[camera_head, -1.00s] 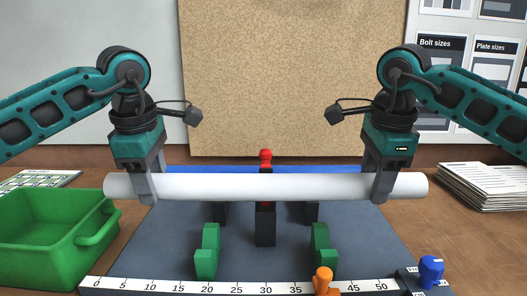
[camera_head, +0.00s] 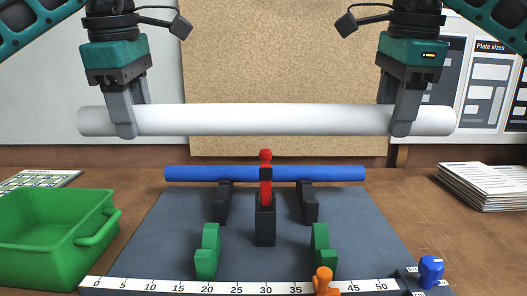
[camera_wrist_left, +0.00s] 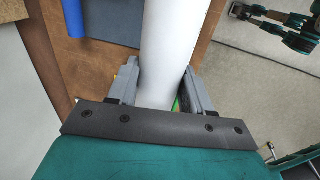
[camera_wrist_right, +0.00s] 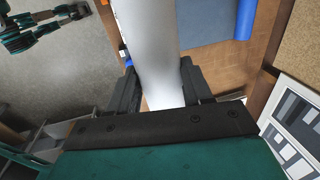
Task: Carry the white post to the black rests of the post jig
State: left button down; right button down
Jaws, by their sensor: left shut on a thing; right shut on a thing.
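The white post (camera_head: 265,120) is held level, high above the jig, by both grippers. My left gripper (camera_head: 122,122) is shut on it near its left end, and my right gripper (camera_head: 402,121) near its right end. The post also shows between the fingers in the left wrist view (camera_wrist_left: 168,50) and the right wrist view (camera_wrist_right: 152,45). The post jig's dark grey plate (camera_head: 180,230) lies on the table below. Its black rests (camera_head: 222,203) and (camera_head: 309,204) stand at the back, under a blue bar (camera_head: 215,174). A red clamp (camera_head: 265,180) on a black block crosses the bar's middle.
Green rests (camera_head: 208,250) and (camera_head: 322,250) stand nearer the front, empty. A ruler strip runs along the plate's front edge, with an orange knob (camera_head: 323,281) and a blue knob (camera_head: 431,271). A green bin (camera_head: 50,240) is at left, a paper stack (camera_head: 485,187) at right.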

pick_arm(q)
jog(key=shift+s+r, duration=0.1)
jog(key=shift+r, duration=0.3)
pick_arm(e)
jog(key=shift+s+r, duration=0.1)
jog(key=shift+r, duration=0.35)
